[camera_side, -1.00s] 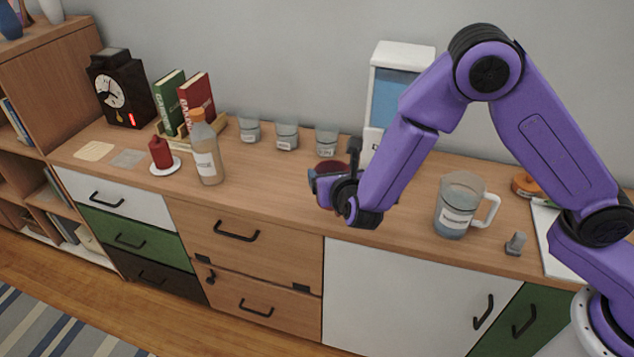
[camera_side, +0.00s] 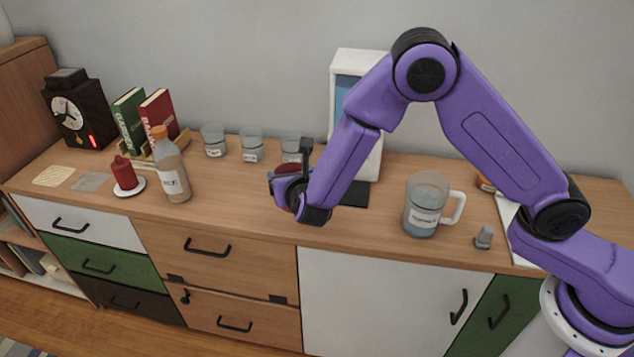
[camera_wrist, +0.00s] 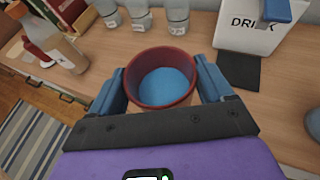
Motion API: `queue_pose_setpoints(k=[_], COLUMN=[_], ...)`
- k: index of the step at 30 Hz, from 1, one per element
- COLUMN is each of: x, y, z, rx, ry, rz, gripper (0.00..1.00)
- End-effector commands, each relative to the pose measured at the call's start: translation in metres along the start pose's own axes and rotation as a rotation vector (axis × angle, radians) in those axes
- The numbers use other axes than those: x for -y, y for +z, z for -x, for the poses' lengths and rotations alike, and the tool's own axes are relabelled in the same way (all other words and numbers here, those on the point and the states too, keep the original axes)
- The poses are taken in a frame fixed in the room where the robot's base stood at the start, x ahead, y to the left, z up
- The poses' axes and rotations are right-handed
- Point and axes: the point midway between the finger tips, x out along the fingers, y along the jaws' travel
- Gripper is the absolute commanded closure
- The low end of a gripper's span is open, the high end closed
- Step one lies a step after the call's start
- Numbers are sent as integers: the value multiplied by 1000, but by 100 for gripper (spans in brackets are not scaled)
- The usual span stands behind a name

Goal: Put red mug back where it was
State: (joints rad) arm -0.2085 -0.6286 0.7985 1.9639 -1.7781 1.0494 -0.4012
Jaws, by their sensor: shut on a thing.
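The red mug (camera_wrist: 162,78) is in my gripper (camera_wrist: 163,92), between its two blue fingers in the wrist view. The mug has a red rim and wall, and blue contents or a blue inside. I cannot tell whether the mug's base touches the surface.
A white dispenser (camera_side: 357,66) marked "DRINK" in the wrist view has a dark mat (camera_side: 353,193) at its foot. Glass cups (camera_side: 251,145) stand along the wall. A bottle (camera_side: 170,170) and red candle (camera_side: 124,172) stand left. A glass pitcher (camera_side: 425,205) stands right.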

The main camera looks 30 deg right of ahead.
Motion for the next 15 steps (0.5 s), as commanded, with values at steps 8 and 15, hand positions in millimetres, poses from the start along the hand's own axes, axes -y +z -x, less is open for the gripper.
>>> queue_pose_setpoints(k=[8,15], x=[-22,-26], y=[11,15], z=[-65,-85], rx=[12,18], ry=[-36,-45], rz=[-15,-16], gripper=[74,74])
